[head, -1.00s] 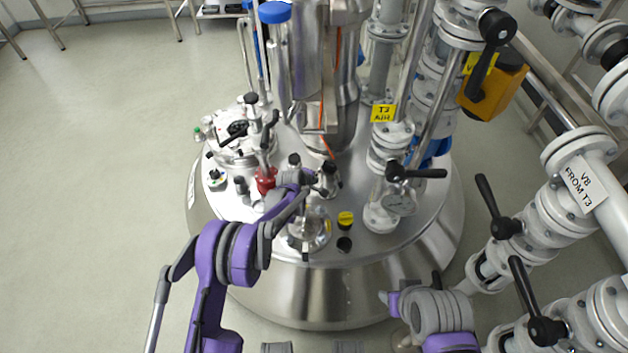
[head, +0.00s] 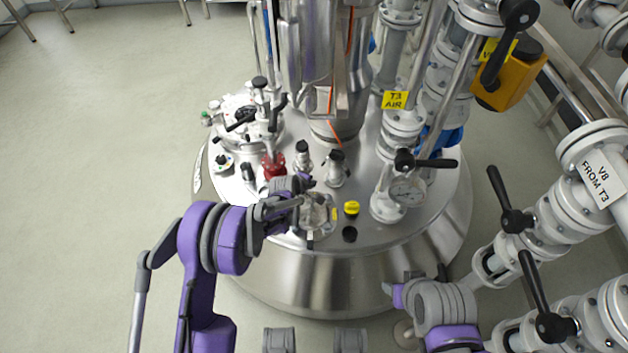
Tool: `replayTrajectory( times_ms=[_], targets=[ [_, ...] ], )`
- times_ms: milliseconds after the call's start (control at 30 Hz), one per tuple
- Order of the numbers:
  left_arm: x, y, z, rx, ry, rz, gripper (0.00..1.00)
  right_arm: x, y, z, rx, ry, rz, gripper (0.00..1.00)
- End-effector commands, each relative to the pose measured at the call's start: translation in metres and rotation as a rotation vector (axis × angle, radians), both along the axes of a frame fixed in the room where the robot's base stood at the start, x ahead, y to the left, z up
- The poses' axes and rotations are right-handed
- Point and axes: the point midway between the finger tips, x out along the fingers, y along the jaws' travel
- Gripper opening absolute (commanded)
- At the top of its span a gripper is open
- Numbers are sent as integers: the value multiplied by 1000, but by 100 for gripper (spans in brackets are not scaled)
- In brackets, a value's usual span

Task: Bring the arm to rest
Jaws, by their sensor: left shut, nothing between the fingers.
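My left arm comes in from the lower left in purple and grey. Its gripper (head: 304,183) is over the front of the steel reactor lid (head: 290,238), beside a round clear-topped port (head: 317,212). The fingers look closed and hold nothing; the forearm partly hides them. My right arm shows at the lower right, in front of the vessel. Its gripper fingers cannot be made out.
A red fitting (head: 273,165), a yellow cap (head: 351,209) and a pressure gauge (head: 407,191) stand on the lid near my left gripper. Pipes with black-handled valves (head: 517,222) crowd the right. Open floor (head: 90,150) lies to the left.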

Motion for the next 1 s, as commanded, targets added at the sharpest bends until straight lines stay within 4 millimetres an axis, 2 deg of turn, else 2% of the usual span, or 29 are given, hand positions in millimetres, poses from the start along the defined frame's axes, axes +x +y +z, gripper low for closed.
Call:
replayTrajectory(
  times_ms=[467, 567, 667, 867, 1000],
  targets=[
    [-1, 1, 4, 6, -1, -5, 0, 0, 0, 0, 0, 0, 0, 50],
    [-6, 8, 21, 36, -4, -28, 0, 0, 0, 0, 0, 0, 0, 50],
    [-19, 19, 50, 92, -9, -74, 0, 0, 0, 0, 0, 0, 0, 50],
    [-61, 48, 116, 230, -18, -196, 0, 0, 0, 0, 0, 0, 0, 50],
    [-100, 67, 153, 324, -19, -285, 0, 0, 0, 0, 0, 0, 0, 50]
  ],
)
